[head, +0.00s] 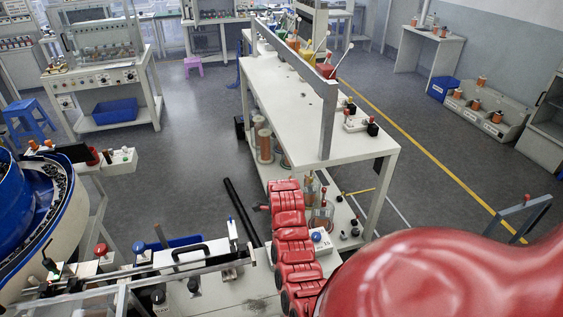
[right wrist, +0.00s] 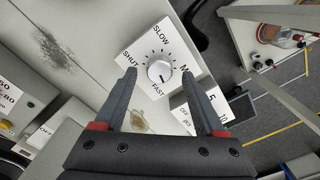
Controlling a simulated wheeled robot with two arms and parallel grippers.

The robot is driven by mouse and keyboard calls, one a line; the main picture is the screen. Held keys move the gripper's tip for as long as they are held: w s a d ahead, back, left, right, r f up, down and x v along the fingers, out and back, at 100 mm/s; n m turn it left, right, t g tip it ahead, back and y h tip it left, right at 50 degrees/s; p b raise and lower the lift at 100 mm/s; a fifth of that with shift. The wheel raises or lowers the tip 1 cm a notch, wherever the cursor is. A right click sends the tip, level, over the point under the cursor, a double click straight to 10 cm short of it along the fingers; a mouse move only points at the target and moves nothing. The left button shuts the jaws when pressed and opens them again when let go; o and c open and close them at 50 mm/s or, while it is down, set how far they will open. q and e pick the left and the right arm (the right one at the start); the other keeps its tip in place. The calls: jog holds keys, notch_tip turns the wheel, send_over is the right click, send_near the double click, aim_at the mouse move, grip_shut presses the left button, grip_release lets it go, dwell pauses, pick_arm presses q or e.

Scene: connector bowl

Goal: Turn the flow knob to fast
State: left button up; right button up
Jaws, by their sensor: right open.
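The flow knob (right wrist: 160,71) is a round, pale knob on a white dial plate (right wrist: 178,48) in the right wrist view. The plate reads SLOW at the top, SHUT at the left and FAST at the bottom; another label at the right is partly covered. A small dark mark shows on the knob's lower edge, towards FAST, but it is too small to read surely. My right gripper (right wrist: 159,76) is open and empty, with its fingertips on either side of the knob, apparently apart from it. I cannot make out the knob in the head view. My left gripper is out of view.
In the head view, a long white workbench (head: 305,97) stands ahead, and a blue bowl machine (head: 38,225) stands at the left. Open grey floor (head: 205,110) lies between them.

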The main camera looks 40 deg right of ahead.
notch_tip(320, 180, up, 16)
jog(key=p, duration=0.9)
jog(key=shift+p, duration=0.4)
